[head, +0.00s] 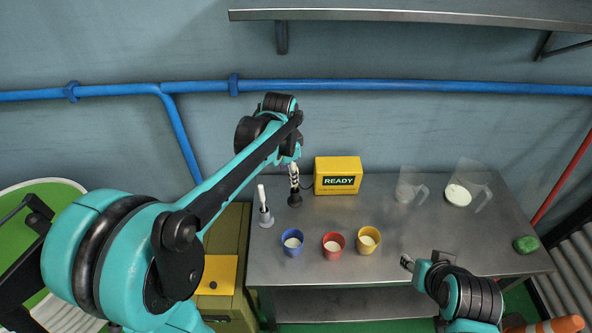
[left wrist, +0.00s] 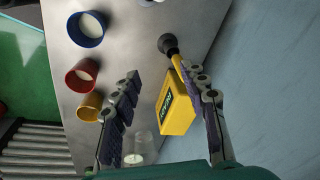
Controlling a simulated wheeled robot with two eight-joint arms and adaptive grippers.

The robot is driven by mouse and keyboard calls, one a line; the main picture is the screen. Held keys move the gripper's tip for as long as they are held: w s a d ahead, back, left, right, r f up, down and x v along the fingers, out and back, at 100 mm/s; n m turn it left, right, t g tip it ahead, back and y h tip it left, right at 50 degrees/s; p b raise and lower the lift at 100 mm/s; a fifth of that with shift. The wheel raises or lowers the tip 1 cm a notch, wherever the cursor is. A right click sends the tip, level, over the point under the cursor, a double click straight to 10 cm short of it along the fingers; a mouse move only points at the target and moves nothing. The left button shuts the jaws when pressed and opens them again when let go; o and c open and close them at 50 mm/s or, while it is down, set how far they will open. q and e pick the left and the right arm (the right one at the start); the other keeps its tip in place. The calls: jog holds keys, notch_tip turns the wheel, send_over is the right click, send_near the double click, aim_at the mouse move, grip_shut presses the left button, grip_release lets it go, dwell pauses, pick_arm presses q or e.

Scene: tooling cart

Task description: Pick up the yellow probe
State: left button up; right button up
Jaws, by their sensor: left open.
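The yellow probe (left wrist: 177,63) shows in the left wrist view as a thin yellow shaft with a round black end or base (left wrist: 168,43). It lies beside the tip of the right-hand finger, which partly overlaps it. In the head view the black base (head: 295,200) stands on the table, left of the yellow READY box. My left gripper (head: 293,173) is just above that base, fingers down, and hides most of the probe. In the left wrist view its fingers (left wrist: 160,72) are spread apart. My right gripper (head: 408,262) is low near the table's front edge; its jaws are too small to read.
The yellow READY box (head: 338,176) stands close right of the base. A white stick in a grey holder (head: 265,217) is at left. Blue (head: 292,243), red (head: 333,246) and yellow (head: 368,240) cups stand in front. Clear pitchers (head: 408,187) and a green lump (head: 525,244) are right.

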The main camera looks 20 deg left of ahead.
pick_arm(q)
jog(key=w+m, duration=0.1)
jog(key=w, duration=0.1)
jog(key=w+f+m+g+p, duration=0.1)
jog(key=w, duration=0.1)
jog(key=w+f+m+p, duration=0.1)
jog(key=w, duration=0.1)
jog(key=shift+w+a+f+g, duration=0.15)
jog(key=shift+a+g, duration=0.1)
jog(key=shift+g, duration=0.05)
jog(key=shift+w+f+m+p, duration=0.3)
jog(key=shift+w+f+p, duration=0.15)
jog(key=shift+f, duration=0.1)
notch_tip(320, 180, down, 3)
jog(key=shift+r+b, duration=0.1)
jog(key=shift+b, duration=0.3)
jog(key=f, duration=0.1)
jog(key=f+b, duration=0.1)
jog(key=f, duration=0.1)
jog(key=f+b, duration=0.1)
jog(key=f, duration=0.1)
jog(key=shift+s+d+f, duration=0.15)
jog(key=shift+d+f, duration=0.05)
jog(key=shift+d, duration=0.1)
jog(key=shift+r, duration=0.1)
jog(key=shift+c, duration=0.7)
grip_shut()
pick_arm(e)
jog(key=shift+a+r, duration=0.15)
jog(key=shift+r, duration=0.55)
